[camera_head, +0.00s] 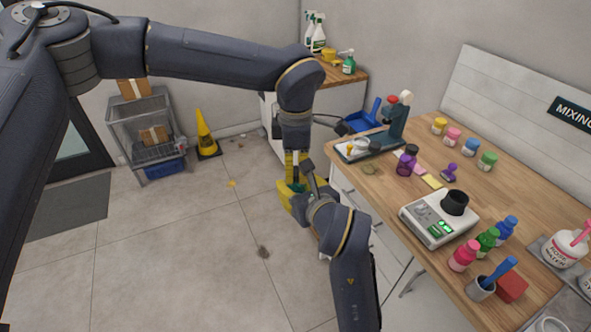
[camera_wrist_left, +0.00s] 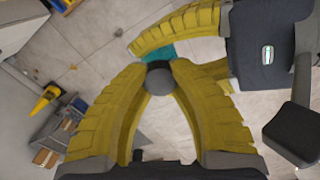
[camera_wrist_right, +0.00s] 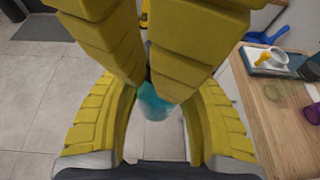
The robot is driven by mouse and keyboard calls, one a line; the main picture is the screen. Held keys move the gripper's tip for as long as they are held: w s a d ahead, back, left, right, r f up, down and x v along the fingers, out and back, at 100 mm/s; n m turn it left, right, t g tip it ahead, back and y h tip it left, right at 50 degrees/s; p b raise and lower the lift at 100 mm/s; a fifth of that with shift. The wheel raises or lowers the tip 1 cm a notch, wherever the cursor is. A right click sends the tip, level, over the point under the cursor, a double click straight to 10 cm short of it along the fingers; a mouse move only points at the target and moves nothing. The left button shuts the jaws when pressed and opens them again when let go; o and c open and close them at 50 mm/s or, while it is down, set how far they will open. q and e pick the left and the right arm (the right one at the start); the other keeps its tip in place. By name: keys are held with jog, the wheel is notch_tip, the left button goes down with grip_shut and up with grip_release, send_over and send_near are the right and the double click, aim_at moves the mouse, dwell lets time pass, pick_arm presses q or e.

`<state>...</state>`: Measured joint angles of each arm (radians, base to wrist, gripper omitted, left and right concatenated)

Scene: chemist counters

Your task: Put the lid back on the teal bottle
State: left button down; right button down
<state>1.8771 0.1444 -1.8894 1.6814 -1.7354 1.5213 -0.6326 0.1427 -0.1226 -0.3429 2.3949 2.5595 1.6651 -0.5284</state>
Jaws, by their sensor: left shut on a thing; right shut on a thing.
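My left gripper (camera_wrist_left: 160,75) is shut on a dark, rounded lid (camera_wrist_left: 160,80). My right gripper (camera_wrist_right: 155,100) is shut on the teal bottle (camera_wrist_right: 154,104), which looks translucent. In the left wrist view, some teal (camera_wrist_left: 178,50) shows just behind the lid, between the right gripper's yellow fingers. In the head view, the two grippers meet in the air left of the counter, the left one (camera_head: 296,172) pointing down from above, with a little teal (camera_head: 297,187) between them. The fingers hide the bottle's neck, so I cannot tell whether the lid touches it.
The wooden counter (camera_head: 400,205) on the right holds a white scale (camera_head: 438,217), a purple bottle (camera_head: 407,163) and several coloured small bottles. A wire cart (camera_head: 143,125) and yellow floor sign (camera_head: 205,135) stand behind left. The floor below the grippers is mostly open.

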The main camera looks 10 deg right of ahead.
pick_arm(q)
jog(key=m, duration=0.4)
jog(key=shift+m, duration=0.4)
jog(key=m, duration=0.4)
jog(key=shift+m, duration=0.3)
jog(key=c, duration=1.2)
grip_release()
